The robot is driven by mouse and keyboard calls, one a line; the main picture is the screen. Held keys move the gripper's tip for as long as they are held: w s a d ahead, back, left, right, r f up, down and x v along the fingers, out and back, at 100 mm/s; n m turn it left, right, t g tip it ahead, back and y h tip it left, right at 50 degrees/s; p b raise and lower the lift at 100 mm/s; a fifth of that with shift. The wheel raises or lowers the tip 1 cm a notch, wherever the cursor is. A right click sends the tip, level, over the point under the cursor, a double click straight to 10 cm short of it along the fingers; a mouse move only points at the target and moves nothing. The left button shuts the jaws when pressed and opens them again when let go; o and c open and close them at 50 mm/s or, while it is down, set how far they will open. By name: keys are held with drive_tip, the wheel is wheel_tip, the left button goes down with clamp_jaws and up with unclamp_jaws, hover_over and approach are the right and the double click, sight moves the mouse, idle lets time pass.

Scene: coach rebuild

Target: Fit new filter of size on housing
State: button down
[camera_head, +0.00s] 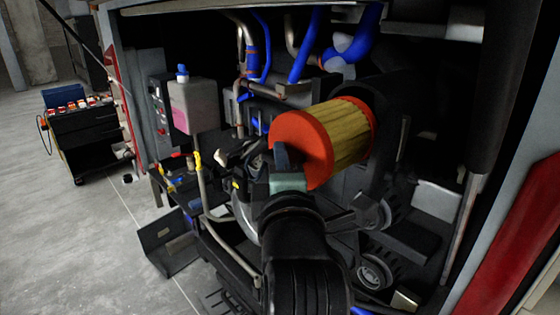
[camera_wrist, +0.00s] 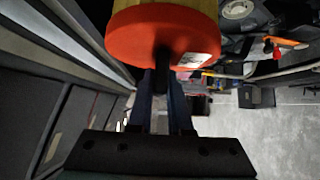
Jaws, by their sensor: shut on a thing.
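The filter (camera_head: 352,132) is a yellow pleated cylinder with an orange-red end cap, and it lies roughly level in the engine bay. Its cap fills the top middle of the wrist view (camera_wrist: 155,38), with a white label near the cap's right edge. My gripper (camera_head: 284,160) is shut on a dark stem at the middle of that cap, which also shows in the wrist view (camera_wrist: 162,84). A black round housing (camera_head: 398,125) stands behind and right of the filter's far end. Whether the far end is inside the housing or only in front of it is hidden.
Blue hoses (camera_head: 305,48) and metal pipes hang above left of the filter. A pink-fluid bottle (camera_head: 192,107) is on the left wall. Black pulleys (camera_head: 375,272) sit below. A dark tool cart (camera_head: 85,135) stands on open floor at the far left.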

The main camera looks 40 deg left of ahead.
sight(303, 156)
drive_tip(key=shift+w+r, duration=0.1)
drive_tip(key=shift+r, duration=0.05)
idle(0.6)
drive_tip(key=shift+w+d+b, duration=0.2)
drive_tip(key=shift+w+b, duration=0.75)
drive_tip(key=shift+w, duration=1.2)
drive_tip(key=shift+w+d+b, duration=0.1)
drive_tip(key=shift+w+b, duration=0.45)
drive_tip(key=shift+w, duration=0.75)
drive_tip(key=shift+d+r, duration=0.1)
drive_tip(key=shift+c, duration=1.8)
unclamp_jaws()
drive_tip(key=shift+r, duration=0.1)
drive_tip(key=shift+d, duration=0.2)
